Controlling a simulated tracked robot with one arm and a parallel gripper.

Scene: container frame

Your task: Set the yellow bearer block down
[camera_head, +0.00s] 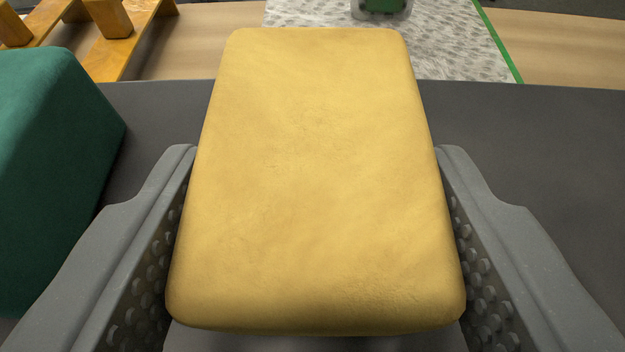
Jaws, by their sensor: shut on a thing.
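The yellow bearer block (315,180) fills the middle of the view, a large rounded block with its long side pointing away from me. My gripper (318,170) is shut on it, with one grey studded jaw against its left side and the other against its right side. The block's underside is hidden, so I cannot tell whether it touches the dark grey surface (515,140) beneath and beyond it.
A dark green block (50,170) stands close on the left, beyond the left jaw. Orange wooden pieces (120,50) are at the far left. A patterned sheet with a green edge (455,45) and a green-and-clear object (382,8) lie at the back. The grey surface on the right is clear.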

